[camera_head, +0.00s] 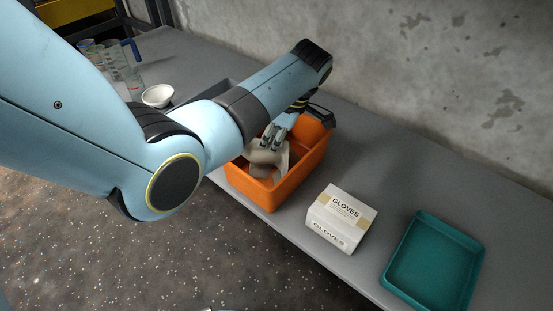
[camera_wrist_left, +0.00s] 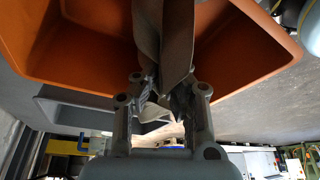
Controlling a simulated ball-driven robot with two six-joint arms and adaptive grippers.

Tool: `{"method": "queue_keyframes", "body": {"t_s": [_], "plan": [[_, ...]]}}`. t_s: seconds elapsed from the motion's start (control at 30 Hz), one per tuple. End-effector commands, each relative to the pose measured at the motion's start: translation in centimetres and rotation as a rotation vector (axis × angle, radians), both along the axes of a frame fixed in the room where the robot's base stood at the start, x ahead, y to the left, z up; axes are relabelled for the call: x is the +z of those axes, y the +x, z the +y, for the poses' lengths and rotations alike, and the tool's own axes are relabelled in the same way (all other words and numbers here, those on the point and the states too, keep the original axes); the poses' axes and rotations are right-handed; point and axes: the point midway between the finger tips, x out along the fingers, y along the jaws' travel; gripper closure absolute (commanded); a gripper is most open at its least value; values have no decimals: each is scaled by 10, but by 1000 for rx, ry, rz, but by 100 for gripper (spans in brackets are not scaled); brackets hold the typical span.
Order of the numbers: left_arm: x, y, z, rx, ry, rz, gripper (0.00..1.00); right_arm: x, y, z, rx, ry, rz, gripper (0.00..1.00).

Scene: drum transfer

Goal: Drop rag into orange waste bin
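The rag (camera_head: 263,157) is a grey-beige cloth hanging in folds at the left part of the orange waste bin (camera_head: 302,170). My left gripper (camera_head: 271,143) is above the bin's opening, pointing down, with the rag at its fingertips. In the left wrist view the rag (camera_wrist_left: 164,38) runs between the two fingers of the left gripper (camera_wrist_left: 166,90), which look closed on it. The orange bin (camera_wrist_left: 240,55) fills much of that view behind the rag. The rag's lower end is partly hidden by the bin's front wall. My right gripper is not in view.
A white gloves box (camera_head: 341,217) stands right of the bin, and a teal tray (camera_head: 400,254) lies farther right. A white bowl (camera_head: 157,95) and clear beakers (camera_head: 120,62) stand at the far left. A concrete wall (camera_head: 400,70) runs behind the grey bench.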

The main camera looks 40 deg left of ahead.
Motion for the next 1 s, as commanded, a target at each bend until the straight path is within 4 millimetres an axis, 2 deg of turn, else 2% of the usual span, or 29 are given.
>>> {"method": "queue_keyframes", "body": {"t_s": [0.03, 0.1, 0.23, 0.43, 0.63, 0.83, 1.0], "plan": [[0, 0, 0, 0, 0, 0, 100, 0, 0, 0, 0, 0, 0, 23], [0, 0, 0, 0, 0, 0, 87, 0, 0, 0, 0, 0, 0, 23], [0, 0, 0, 0, 0, 0, 70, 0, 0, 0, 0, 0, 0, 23], [0, 0, 0, 0, 0, 0, 67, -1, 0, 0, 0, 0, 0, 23], [0, 0, 0, 0, 0, 0, 41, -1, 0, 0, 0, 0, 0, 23], [0, 0, 0, 0, 0, 0, 40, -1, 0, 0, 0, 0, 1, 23], [0, 0, 0, 0, 0, 0, 17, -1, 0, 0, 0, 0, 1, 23]]}}
